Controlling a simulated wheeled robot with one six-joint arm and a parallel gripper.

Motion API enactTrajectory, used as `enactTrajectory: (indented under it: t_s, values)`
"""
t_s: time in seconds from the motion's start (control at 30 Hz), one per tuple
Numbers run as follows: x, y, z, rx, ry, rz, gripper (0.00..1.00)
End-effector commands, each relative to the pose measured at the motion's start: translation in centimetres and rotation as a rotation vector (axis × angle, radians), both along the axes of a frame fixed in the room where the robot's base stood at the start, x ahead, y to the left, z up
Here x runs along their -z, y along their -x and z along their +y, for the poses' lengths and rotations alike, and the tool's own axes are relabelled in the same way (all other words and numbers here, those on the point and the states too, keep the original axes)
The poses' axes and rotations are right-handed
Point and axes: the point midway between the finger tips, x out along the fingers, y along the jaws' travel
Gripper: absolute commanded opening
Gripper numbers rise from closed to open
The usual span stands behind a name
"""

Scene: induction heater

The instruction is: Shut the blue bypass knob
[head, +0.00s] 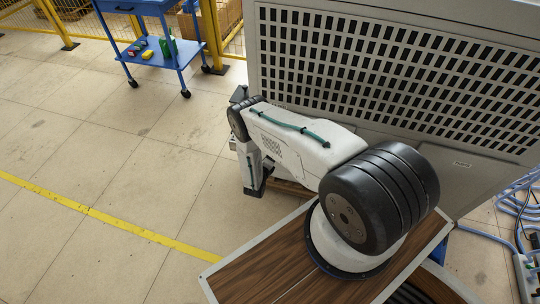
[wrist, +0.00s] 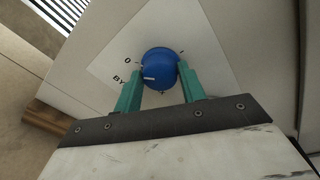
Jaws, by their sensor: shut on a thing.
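The blue bypass knob (wrist: 158,66) sits on a pale label plate (wrist: 112,52) in the wrist view, with a "0" and the letters "BY" beside it. A white pointer mark on the knob faces its lower left side. My gripper (wrist: 160,78) has its two green fingers on either side of the knob, shut on it. The knob's lower edge lies between the fingers. In the head view my arm reaches to the side of the large grey cabinet (head: 455,168); the knob and the fingertips are hidden there.
The grey cabinet with its slotted grille (head: 390,70) fills the upper right of the head view. A blue cart (head: 165,62) stands at the back by a yellow fence (head: 232,30). Blue cables (head: 515,212) lie at the right. The tiled floor at left is clear.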

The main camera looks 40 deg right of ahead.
Motion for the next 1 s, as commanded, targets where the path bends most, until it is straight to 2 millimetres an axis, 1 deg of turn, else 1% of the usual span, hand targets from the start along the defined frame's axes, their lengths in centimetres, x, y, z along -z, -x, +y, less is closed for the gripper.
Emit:
enactTrajectory:
  t_s: [0.07,0.1,0.13,0.17,0.4,0.5,0.57,0.8,0.9,1.0]
  values:
    - [0.1,0.2,0.1,-0.001,-0.002,0.005,0.17]
    - [0.1,0.2,0.0,-0.001,-0.001,0.004,0.51]
    - [0.1,0.1,0.0,-0.001,-0.001,0.004,0.6]
    - [0.1,0.1,0.0,-0.001,-0.001,0.004,0.62]
    - [0.0,0.1,0.0,-0.001,0.0,0.001,0.62]
    - [0.0,0.3,0.4,-0.001,-0.001,0.002,0.62]
    - [0.0,0.7,1.0,-0.003,-0.002,0.003,0.62]
    - [-0.5,3.2,4.4,-0.004,0.0,0.005,0.62]
    - [-0.6,4.0,5.4,-0.003,-0.001,0.004,0.62]
    - [-0.7,4.4,6.1,-0.004,-0.001,0.003,0.62]
